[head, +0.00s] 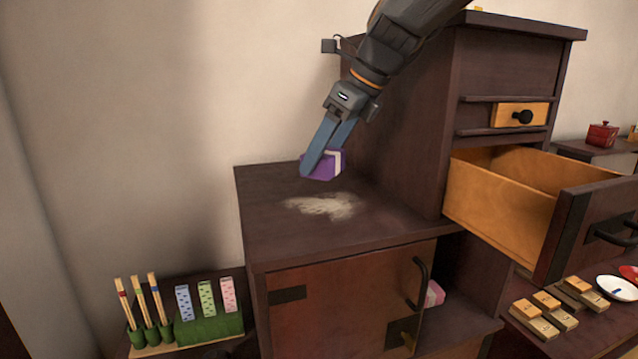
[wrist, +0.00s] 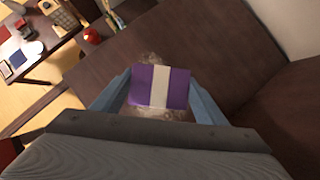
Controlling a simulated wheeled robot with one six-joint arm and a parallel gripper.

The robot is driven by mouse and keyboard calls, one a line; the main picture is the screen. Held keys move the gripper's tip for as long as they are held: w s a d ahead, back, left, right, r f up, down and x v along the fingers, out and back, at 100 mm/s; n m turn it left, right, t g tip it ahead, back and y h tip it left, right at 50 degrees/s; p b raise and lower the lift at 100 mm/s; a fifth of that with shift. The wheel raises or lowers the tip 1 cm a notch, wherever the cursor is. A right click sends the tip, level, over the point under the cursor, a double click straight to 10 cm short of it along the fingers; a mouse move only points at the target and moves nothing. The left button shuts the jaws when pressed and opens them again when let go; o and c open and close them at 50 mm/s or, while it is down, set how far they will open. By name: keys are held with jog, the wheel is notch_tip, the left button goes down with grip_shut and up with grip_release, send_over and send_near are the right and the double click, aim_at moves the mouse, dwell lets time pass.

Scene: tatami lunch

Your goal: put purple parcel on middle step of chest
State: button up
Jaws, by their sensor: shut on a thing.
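The purple parcel (head: 325,167) has a pale band around it. My gripper (head: 322,160) is shut on it, with blue fingers on either side. In the wrist view the purple parcel (wrist: 160,86) sits between the two fingertips (wrist: 160,92). The chest is dark wood and stepped. Its middle step (head: 275,225) is a flat top with a pale dusty patch (head: 325,205). The parcel appears above the back part of this step, behind the patch in the head view. I cannot tell whether it touches the surface.
The chest's tall part rises right of the step, with an open drawer (head: 500,205) sticking out. A cupboard door (head: 345,300) is below the step; a pink parcel (head: 434,294) shows beside it. A low stand (head: 190,345) with sticks and patterned blocks is at lower left.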

aim_at(338, 161)
jog(key=shift+f+p, duration=0.4)
jog(key=shift+f, duration=3)
jog(key=shift+f, duration=0.1)
jog(key=o, duration=1.1)
jog(key=shift+s+d+r, duration=0.1)
jog(key=shift+r, duration=0.35)
jog(key=b+v, duration=0.1)
jog(key=v, duration=0.5)
jog(key=shift+s+d+r, duration=0.1)
jog(key=shift+d+r, duration=0.1)
jog(key=shift+r, duration=0.1)
jog(key=shift+r, duration=0.15)
